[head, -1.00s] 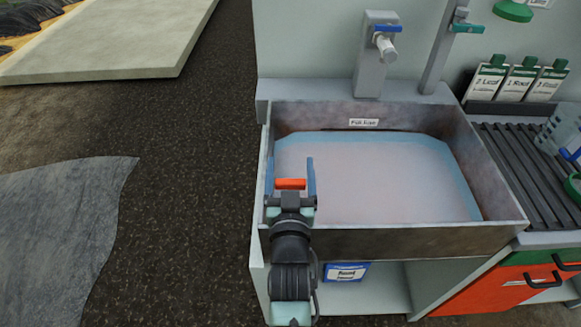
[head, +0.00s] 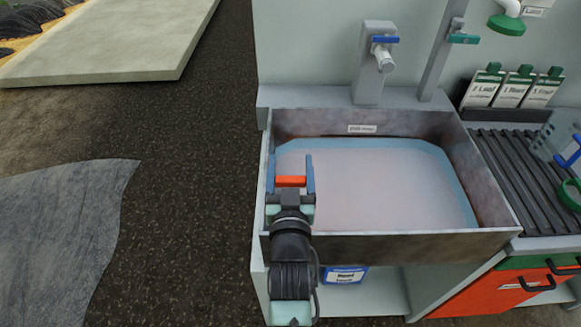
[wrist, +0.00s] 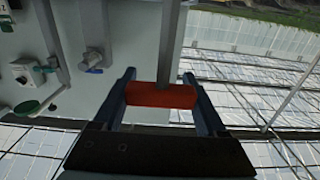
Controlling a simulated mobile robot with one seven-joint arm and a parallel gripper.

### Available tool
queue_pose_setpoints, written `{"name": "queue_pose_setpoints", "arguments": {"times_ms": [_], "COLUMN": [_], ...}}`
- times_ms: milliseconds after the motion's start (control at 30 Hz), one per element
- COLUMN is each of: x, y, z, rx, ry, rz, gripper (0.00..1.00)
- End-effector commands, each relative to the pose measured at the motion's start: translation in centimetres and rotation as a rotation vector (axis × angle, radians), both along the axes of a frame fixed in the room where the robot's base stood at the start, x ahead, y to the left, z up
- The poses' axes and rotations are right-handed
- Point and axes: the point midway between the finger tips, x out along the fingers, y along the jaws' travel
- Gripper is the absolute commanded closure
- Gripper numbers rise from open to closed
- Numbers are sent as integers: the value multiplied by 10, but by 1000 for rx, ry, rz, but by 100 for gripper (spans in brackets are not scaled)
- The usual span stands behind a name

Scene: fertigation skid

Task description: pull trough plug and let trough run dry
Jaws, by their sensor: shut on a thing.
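The trough (head: 400,246) is a grey metal basin holding pale pinkish liquid (head: 370,185) with a bluish edge. A red crossbar handle (head: 291,181), which I take to be the trough plug's, is at its left side. My gripper (head: 291,178) is shut on this handle, with a blue finger against each end. The wrist view also shows the red handle (wrist: 161,95) between the fingers, with a grey stem (wrist: 171,45) joined to its middle. The plug's lower end is hidden, so I cannot tell whether it is seated.
A tap with a blue lever (head: 385,40) stands behind the trough. To the right are a ribbed drain rack (head: 510,160), several labelled packs (head: 520,88) and a clear jug (head: 562,140). A blue-labelled container (head: 345,274) sits below.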

Motion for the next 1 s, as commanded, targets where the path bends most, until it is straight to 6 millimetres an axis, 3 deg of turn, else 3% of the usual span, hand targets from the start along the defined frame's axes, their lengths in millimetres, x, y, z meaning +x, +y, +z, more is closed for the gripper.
{"name": "queue_pose_setpoints", "arguments": {"times_ms": [67, 367, 400, 500, 833, 1000], "x": [0, 0, 0, 0, -3, -22], "y": [0, 0, 0, 0, 0, 0], "z": [13, 13, 13, 13, 11, 10], "rx": [0, 0, 0, 0, 0, 1], "ry": [-1, -3, -4, -3, -1, 1], "rz": [1, 1, 1, 1, 0, 0], "gripper": [100, 100, 20, 2, 0, 0]}}
